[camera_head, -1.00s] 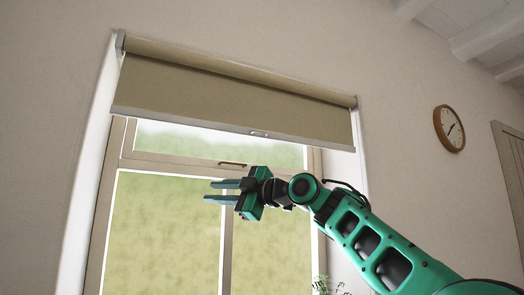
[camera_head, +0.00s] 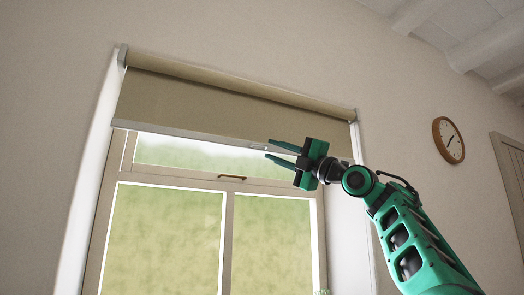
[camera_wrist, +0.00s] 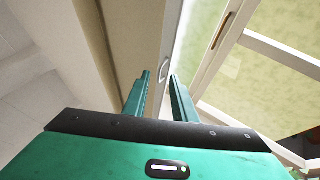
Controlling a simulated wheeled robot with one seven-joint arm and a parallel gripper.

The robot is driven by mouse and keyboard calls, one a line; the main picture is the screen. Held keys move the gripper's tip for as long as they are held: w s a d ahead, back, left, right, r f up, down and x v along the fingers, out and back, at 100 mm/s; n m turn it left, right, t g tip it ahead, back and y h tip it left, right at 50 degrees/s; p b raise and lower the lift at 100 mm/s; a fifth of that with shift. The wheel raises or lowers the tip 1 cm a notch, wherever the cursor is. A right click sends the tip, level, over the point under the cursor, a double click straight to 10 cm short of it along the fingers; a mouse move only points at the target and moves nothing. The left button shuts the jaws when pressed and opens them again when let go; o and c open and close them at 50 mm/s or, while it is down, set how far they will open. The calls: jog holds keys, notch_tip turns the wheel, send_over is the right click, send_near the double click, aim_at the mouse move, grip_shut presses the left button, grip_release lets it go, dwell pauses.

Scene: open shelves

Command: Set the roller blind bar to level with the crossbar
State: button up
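The tan roller blind (camera_head: 190,102) hangs partway down over the window, with a pale bar (camera_head: 180,131) along its lower edge. The bar also shows in the wrist view (camera_wrist: 180,32). A small pull handle (camera_wrist: 163,69) is on the bar. The crossbar (camera_head: 165,168) of the window frame runs below the bar, with a strip of glass between them. My gripper (camera_head: 268,148) is open at the bar, fingers pointing left in the head view. In the wrist view the handle lies just beyond and between my fingertips (camera_wrist: 160,76). Contact cannot be told.
A brown latch (camera_head: 232,177) sits on the crossbar. The window reveal and wall flank the blind. A round clock (camera_head: 448,140) hangs on the right wall, left of a door (camera_head: 510,165). Ceiling beams (camera_head: 480,40) are at upper right.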

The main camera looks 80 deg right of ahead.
jog(key=shift+x, duration=1.5)
grip_shut()
dwell(0.4)
